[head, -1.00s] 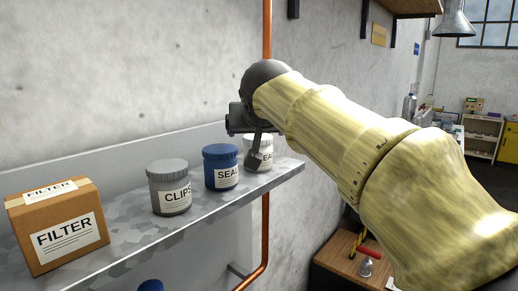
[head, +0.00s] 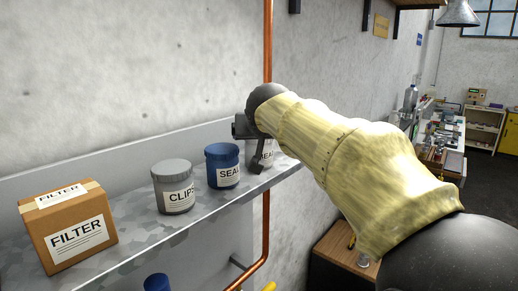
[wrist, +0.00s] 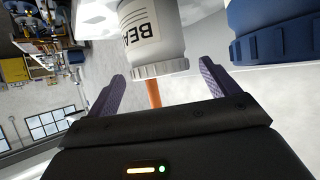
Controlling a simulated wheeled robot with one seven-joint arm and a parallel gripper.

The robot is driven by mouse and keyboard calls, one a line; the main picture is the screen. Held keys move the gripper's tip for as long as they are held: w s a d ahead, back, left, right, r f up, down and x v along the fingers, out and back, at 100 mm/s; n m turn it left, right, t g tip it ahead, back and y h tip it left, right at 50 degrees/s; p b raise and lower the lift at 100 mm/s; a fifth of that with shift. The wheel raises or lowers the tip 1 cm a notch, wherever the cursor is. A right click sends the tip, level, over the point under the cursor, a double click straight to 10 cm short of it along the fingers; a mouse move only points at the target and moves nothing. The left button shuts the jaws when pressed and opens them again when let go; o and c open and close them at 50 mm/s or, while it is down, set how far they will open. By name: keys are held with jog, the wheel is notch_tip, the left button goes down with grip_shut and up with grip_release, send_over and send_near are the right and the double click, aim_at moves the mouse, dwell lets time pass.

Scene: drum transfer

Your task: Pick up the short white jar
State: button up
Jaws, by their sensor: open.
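The short white jar (head: 267,153) stands at the right end of the shelf, partly hidden behind my gripper (head: 258,163) in the head view. In the wrist view the jar (wrist: 152,40) appears upside down, with a ribbed white lid and a label starting "BEA". My gripper (wrist: 162,72) is open. Its two purple fingers are apart, one to each side of the lid in the picture, with the jar just beyond the palm. I cannot tell whether either finger touches it.
A blue jar (head: 222,166) labelled "SEAL" stands close to the left of the white jar; its ribbed blue lid (wrist: 270,35) shows in the wrist view. Farther left are a grey "CLIPS" jar (head: 173,187) and a cardboard "FILTER" box (head: 68,232). A copper pipe (head: 267,60) runs behind the shelf end.

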jog(key=shift+w, duration=0.1)
jog(key=c, duration=1.2)
jog(key=shift+r, duration=0.1)
jog(key=shift+c, duration=0.2)
notch_tip(320, 180, up, 10)
